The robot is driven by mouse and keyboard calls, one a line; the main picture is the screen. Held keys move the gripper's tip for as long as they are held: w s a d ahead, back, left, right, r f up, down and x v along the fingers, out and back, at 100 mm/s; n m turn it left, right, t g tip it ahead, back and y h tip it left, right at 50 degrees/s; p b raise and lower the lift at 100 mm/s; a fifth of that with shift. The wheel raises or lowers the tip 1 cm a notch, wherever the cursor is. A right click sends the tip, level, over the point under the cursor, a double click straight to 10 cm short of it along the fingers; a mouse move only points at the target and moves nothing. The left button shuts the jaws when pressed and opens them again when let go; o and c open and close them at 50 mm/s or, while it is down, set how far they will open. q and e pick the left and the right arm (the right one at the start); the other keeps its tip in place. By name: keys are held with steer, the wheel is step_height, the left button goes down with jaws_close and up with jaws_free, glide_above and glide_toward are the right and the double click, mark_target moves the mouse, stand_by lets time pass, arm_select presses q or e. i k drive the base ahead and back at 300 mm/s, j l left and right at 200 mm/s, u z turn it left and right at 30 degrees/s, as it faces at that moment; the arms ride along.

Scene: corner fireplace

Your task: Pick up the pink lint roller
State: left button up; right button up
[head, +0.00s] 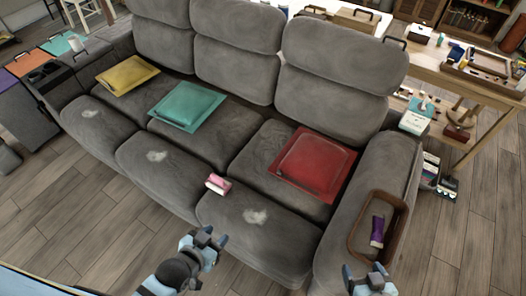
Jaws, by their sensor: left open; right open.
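The pink lint roller is most likely the small pink and white item (218,184) on the front edge of the grey sofa seat, near the gap between the middle and right cushions. It is too small to make out in detail. My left gripper (215,240) is open and empty, below and in front of it, apart from it. My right gripper (369,274) is open and empty at the bottom right, in front of the sofa's right armrest.
A brown tray (399,226) with a purple item (377,232) sits on the right armrest. Yellow (127,75), teal (187,105) and red (314,165) flat squares lie on the sofa (240,68). White lint patches (255,216) mark the seats. A cluttered table (425,69) stands behind right.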

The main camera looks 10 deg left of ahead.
mark_target(215, 182)
steer(key=k+u, duration=0.1)
steer(key=u, duration=0.8)
